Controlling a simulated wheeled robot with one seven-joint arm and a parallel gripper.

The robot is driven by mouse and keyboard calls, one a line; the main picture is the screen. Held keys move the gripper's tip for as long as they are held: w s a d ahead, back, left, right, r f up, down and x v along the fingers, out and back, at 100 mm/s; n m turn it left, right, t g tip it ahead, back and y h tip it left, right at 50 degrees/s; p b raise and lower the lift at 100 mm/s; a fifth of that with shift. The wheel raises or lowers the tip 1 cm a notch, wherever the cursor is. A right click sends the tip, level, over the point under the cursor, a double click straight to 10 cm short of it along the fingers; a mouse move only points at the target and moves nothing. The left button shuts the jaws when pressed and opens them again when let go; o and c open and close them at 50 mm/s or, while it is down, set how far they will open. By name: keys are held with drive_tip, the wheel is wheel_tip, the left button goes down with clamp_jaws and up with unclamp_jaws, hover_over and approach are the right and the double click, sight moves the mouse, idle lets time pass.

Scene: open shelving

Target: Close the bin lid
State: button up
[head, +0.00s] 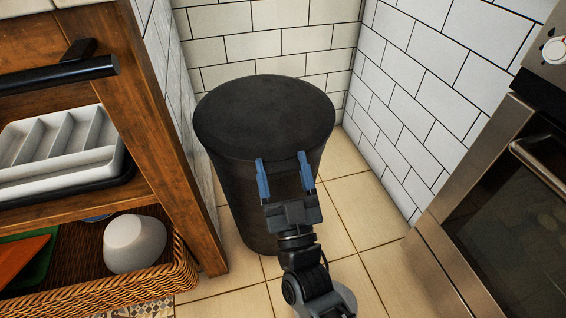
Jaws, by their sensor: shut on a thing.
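A dark grey round bin (246,195) stands on the tiled floor in the corner between two white tiled walls. Its flat, round black lid (262,112) lies level across the top, and no gap shows under its rim. My gripper (284,167) is at the front right of the lid's rim. Its two blue fingers are set wide apart, one at each side of a stretch of the dark rim, and it is shut on the lid there. The exact contact is hard to see, dark against dark.
A wooden shelf unit (165,130) stands close on the left, with a white cutlery tray (70,140) and a wicker basket (165,280) holding a white bowl (134,243). A steel oven (500,210) stands at the right. Free floor tiles (345,205) lie between bin and oven.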

drive_tip(key=shift+o, duration=0.2)
drive_tip(key=shift+s+f, duration=0.15)
drive_tip(key=shift+f, duration=0.55)
drive_tip(key=o, duration=1.5)
drive_tip(key=shift+r, duration=0.2)
drive_tip(key=p+v, duration=0.1)
drive_tip(key=v, duration=0.6)
drive_tip(key=shift+s+f, duration=0.25)
drive_tip(key=shift+d, duration=0.15)
